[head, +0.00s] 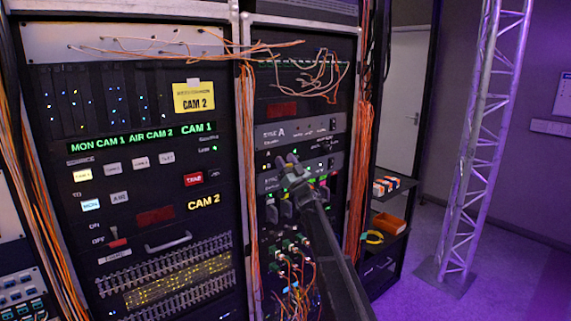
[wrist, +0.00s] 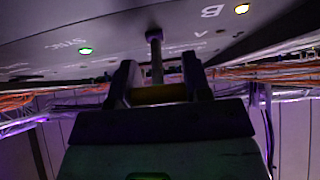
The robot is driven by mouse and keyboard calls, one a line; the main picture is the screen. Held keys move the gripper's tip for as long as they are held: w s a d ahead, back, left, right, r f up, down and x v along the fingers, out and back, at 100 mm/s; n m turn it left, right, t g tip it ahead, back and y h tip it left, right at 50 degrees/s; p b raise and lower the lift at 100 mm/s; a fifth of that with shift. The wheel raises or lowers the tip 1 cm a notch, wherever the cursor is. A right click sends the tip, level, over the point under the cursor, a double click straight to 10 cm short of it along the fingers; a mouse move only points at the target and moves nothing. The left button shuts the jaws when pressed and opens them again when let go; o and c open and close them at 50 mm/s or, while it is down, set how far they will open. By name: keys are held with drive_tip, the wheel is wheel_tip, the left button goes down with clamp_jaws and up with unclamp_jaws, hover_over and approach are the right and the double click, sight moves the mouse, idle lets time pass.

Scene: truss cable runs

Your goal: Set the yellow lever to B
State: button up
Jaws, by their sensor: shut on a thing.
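My gripper (wrist: 158,88) is shut on the yellow lever (wrist: 157,95) in the wrist view. The lever's yellow grip shows between the two fingers, and its dark shaft (wrist: 155,55) runs up to the panel. The letter B (wrist: 212,11) is printed on the panel to the right of the shaft, with a smaller A nearer to it. In the head view my gripper (head: 289,163) is at the right rack's panel, below the SYNC A row (head: 285,133). There the gripper covers the lever, so its setting is unclear.
A lit amber lamp (wrist: 241,8) is beside the B, and a green lamp (wrist: 85,50) is left of the shaft. Orange cables (head: 248,150) hang beside the rack. Other switches and plugs sit below my gripper. A shelf (head: 390,224) and truss (head: 485,140) stand to the right.

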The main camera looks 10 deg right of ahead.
drive_tip(key=o, duration=0.9)
drive_tip(key=b+v, duration=0.7)
drive_tip(key=v, duration=0.3)
drive_tip(key=shift+s+d+f, duration=0.2)
drive_tip(key=shift+s+f, duration=0.05)
drive_tip(key=shift+s, duration=0.05)
